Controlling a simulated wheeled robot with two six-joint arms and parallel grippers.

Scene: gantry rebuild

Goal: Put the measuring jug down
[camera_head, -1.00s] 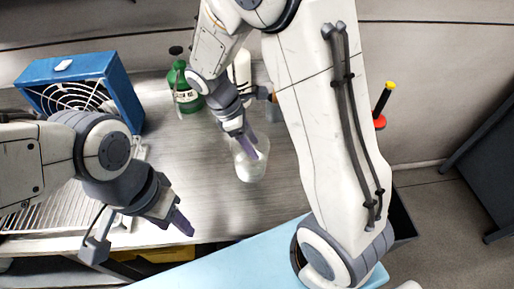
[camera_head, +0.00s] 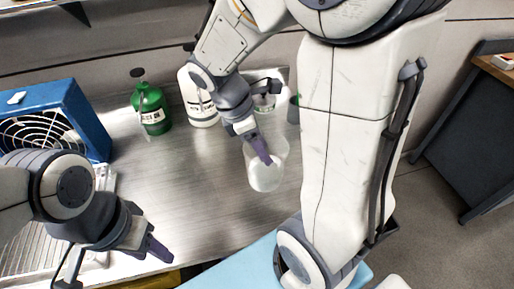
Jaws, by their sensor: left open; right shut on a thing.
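The measuring jug (camera_head: 266,177) is a clear, whitish vessel over the right part of the steel worktop. My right gripper (camera_head: 262,155) is shut on it, with the purple fingers at its upper part. I cannot tell whether its base touches the worktop. My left gripper (camera_head: 158,250) is open and empty near the front edge of the worktop, at the lower left, apart from the jug.
The steel worktop (camera_head: 190,185) is clear left of the jug. A green bottle (camera_head: 151,110), a white bottle (camera_head: 200,105) and another container (camera_head: 264,104) stand behind. A blue fan box (camera_head: 45,115) and a wire rack (camera_head: 30,250) are at left.

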